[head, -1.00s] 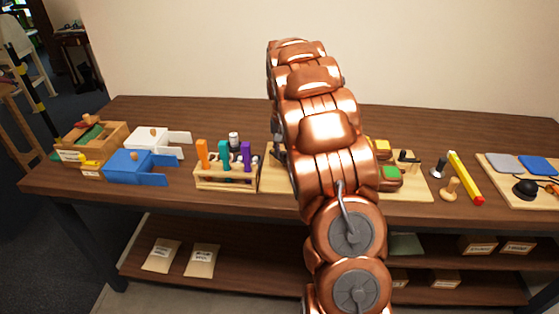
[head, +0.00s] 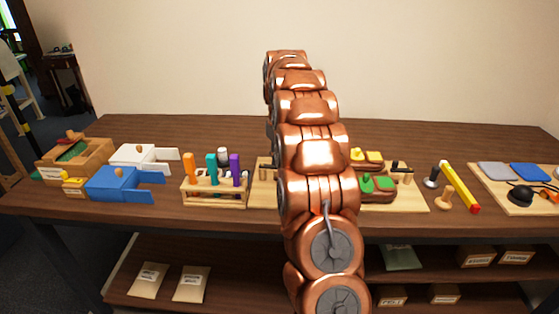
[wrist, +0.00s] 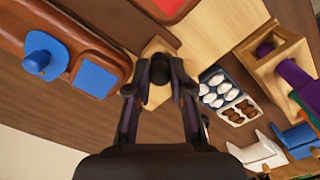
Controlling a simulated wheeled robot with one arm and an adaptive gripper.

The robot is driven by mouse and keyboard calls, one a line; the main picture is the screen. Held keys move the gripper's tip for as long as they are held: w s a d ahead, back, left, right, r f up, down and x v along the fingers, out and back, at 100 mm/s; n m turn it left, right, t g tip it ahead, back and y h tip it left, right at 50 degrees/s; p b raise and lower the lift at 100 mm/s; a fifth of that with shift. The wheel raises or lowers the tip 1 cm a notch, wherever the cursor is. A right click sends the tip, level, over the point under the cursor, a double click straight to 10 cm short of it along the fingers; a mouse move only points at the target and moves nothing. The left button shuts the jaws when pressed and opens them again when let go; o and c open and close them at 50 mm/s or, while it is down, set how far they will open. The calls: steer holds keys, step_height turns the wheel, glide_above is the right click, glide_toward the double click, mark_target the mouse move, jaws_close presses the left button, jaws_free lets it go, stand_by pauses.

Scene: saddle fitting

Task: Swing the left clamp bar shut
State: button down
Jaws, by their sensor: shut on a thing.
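In the wrist view my gripper (wrist: 160,88) has its two dark fingers closed around a dark rounded knob (wrist: 158,74). The knob sits over a small light wooden piece (wrist: 158,48), and I cannot tell for certain whether this is the left clamp bar. In the head view my copper arm hides the gripper and the middle of the light wooden fixture board (head: 405,203). Green pads (head: 377,184) and yellow pads (head: 366,155) on brown bodies show right of the arm. How far the clamp bar is swung cannot be told.
A rack with coloured pegs (head: 214,199) stands left of the board, and blue (head: 112,184) and white boxes farther left. Right are a yellow stick (head: 459,186) and a board with grey and blue pads (head: 494,190). The wrist view shows a brown body with a blue knob (wrist: 38,60).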

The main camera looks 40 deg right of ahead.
steer(key=shift+w+d+n, duration=0.1)
steer(key=shift+n, duration=0.2)
steer(key=c, duration=1)
jaws_free()
steer(key=shift+c, duration=0.2)
steer(key=shift+r, duration=0.15)
steer(key=shift+r, duration=3.55)
